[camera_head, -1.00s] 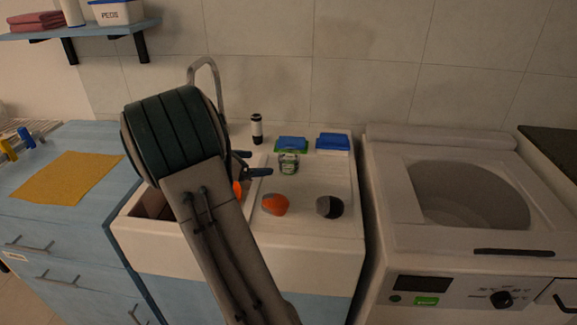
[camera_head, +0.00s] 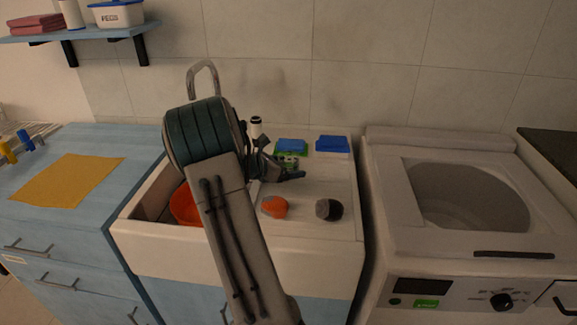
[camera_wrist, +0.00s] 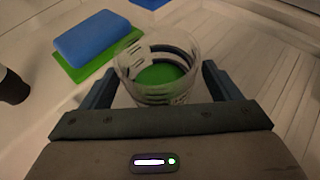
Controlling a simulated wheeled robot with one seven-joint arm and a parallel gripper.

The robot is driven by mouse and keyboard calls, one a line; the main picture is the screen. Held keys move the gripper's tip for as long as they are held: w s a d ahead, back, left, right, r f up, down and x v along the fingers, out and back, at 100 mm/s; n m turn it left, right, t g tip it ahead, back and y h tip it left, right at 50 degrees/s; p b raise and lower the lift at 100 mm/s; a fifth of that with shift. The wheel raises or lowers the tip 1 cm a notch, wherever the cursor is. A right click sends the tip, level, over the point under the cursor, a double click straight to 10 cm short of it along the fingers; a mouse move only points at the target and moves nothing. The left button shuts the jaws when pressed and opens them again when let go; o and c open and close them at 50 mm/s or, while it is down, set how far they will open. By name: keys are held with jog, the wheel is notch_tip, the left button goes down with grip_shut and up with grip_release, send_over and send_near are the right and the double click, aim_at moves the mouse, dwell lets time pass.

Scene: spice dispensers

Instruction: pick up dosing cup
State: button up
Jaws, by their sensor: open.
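The dosing cup (camera_wrist: 158,67) is a clear round cup with dark markings and green showing at its bottom. In the wrist view it stands between the two fingers of my gripper (camera_wrist: 155,85), which are apart on either side of it. I cannot tell whether either finger touches it. In the head view my gripper (camera_head: 290,174) is over the sink's drainboard, and the cup (camera_head: 288,161) is partly hidden behind it.
A blue sponge on a green pad (camera_wrist: 95,42) lies close behind the cup, left in the wrist view. A second blue sponge (camera_head: 332,144), a dark-capped bottle (camera_head: 256,127), an orange lump (camera_head: 275,207) and a grey-black lump (camera_head: 329,209) are near. An orange bowl (camera_head: 184,207) sits in the basin.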

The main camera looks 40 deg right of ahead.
jog(key=shift+d+f, duration=0.15)
jog(key=shift+d, duration=0.15)
jog(key=c, duration=1.2)
jog(key=shift+o, duration=0.2)
jog(key=shift+r, duration=0.2)
